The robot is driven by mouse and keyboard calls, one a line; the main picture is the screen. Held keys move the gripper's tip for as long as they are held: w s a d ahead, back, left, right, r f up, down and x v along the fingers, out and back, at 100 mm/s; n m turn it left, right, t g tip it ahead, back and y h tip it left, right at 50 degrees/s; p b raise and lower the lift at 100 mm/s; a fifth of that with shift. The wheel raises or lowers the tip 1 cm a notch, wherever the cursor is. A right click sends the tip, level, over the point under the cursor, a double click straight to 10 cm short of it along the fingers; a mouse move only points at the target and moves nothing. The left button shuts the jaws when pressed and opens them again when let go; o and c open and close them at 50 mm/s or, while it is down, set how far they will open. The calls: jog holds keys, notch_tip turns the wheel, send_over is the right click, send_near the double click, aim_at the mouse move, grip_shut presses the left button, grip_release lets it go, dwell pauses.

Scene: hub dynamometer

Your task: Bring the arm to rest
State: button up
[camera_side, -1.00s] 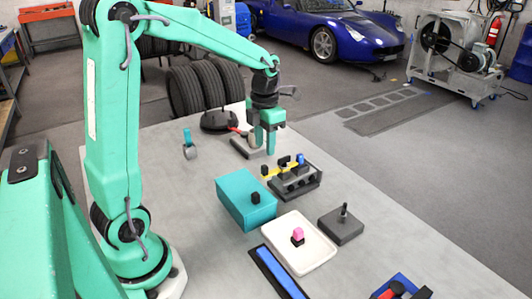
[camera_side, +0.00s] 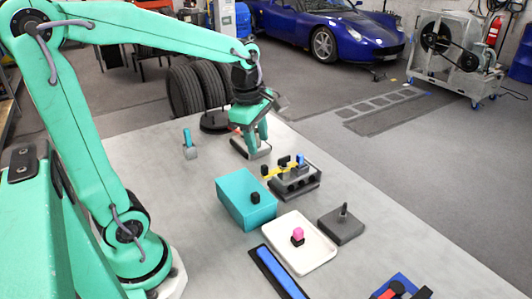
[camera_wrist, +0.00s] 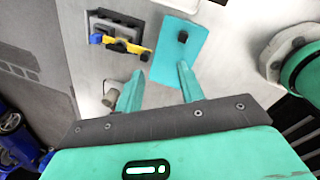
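My gripper (camera_side: 257,146) hangs over the far part of the grey table, tilted, in the side view. In the wrist view its two teal fingers (camera_wrist: 161,68) stand apart with nothing between them. In the side view the fingers overlap a low grey holder (camera_side: 240,148); I cannot tell whether they touch it. My teal arm reaches across from the left. The teal box (camera_side: 240,207) and the dark rack (camera_side: 302,187) with yellow and blue parts are nearer the camera, apart from the gripper.
A white tray (camera_side: 322,262) holds a pink and black piece (camera_side: 298,235). A dark block with a post (camera_side: 341,228) stands beside it. A long blue bar (camera_side: 275,272) lies in front. A teal-handled piece (camera_side: 189,148) stands at far left. The table between that piece and the teal box is clear.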

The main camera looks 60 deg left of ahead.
jog(key=s+d+r+m+t, duration=0.1)
jog(key=s+m, duration=0.4)
jog(key=m, duration=0.7)
jog(key=s+d+r+m+t, duration=0.1)
jog(key=s+d+m, duration=0.3)
jog(key=m, duration=0.7)
jog(key=shift+s+d+r+m+t, duration=0.2)
jog(key=shift+s+d+m+t, duration=0.15)
jog(key=shift+s+t, duration=0.4)
jog(key=shift+o, duration=0.2)
